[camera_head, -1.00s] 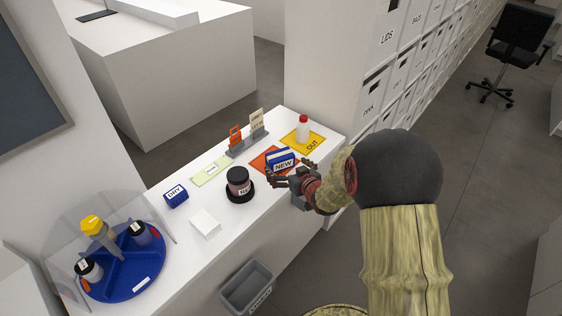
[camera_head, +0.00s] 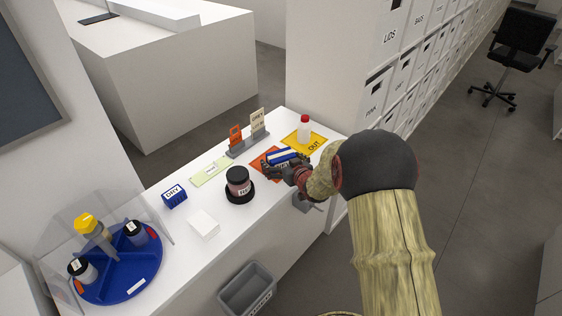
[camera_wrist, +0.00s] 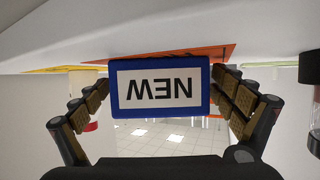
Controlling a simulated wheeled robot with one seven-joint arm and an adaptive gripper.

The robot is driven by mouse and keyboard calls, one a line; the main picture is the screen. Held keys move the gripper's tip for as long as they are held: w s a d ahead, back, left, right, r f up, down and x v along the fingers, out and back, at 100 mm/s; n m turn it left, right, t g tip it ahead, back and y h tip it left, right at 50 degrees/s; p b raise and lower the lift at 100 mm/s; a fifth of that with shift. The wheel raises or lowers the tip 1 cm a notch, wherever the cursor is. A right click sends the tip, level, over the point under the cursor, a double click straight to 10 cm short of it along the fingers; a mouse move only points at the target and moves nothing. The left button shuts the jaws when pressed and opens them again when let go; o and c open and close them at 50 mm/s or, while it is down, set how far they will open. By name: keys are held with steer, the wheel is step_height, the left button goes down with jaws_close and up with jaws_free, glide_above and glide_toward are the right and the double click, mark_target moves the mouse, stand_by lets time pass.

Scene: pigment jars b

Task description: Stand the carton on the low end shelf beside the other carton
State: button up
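The blue carton with a white NEW label (camera_head: 284,157) stands on an orange mat on the white counter, partly hidden by my gripper in the head view. In the wrist view the carton (camera_wrist: 160,85) appears upside down, its label facing me. My gripper (camera_head: 272,170) is at the carton's near side. In the wrist view its open fingers (camera_wrist: 160,90) stand on either side of the carton, very close to its side faces; firm contact is not visible. I cannot make out the low end shelf or a second matching carton on it.
A black-lidded jar (camera_head: 239,184) stands left of my gripper. A white bottle with a red cap (camera_head: 304,128) stands on the yellow OUT mat (camera_head: 318,142). A grey card holder (camera_head: 248,144) is behind. A blue DRY block (camera_head: 174,195) and blue carousel (camera_head: 122,284) are left.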

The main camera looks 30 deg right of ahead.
steer(key=shift+c, duration=1.1)
steer(key=c, duration=0.9)
steer(key=shift+c, duration=0.8)
steer(key=shift+r, duration=0.15)
